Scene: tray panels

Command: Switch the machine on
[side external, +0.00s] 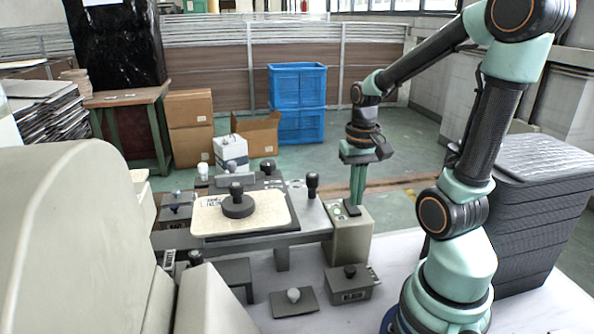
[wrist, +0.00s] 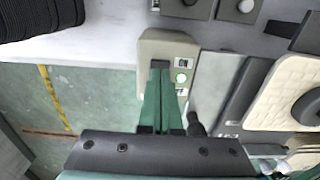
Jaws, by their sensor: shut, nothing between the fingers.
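A beige-grey control box (side external: 349,238) stands at the right end of the grey machine bench. Its sloped top carries a dark rocker-like switch (side external: 352,208) and small green-and-white markings beside it. In the wrist view the box (wrist: 150,48) shows a round white spot with a green ring (wrist: 181,78). My gripper (side external: 356,203) is shut and empty, pointing down with its green fingers at the switch. In the wrist view the fingertips (wrist: 160,66) lie over the dark switch and hide most of it. I cannot tell whether they touch it or which way the switch is tipped.
A cream pad with a black knob (side external: 238,206) lies left of the box. Smaller boxes with knobs (side external: 348,284) sit in front. A stack of black trays (side external: 540,215) stands at the right.

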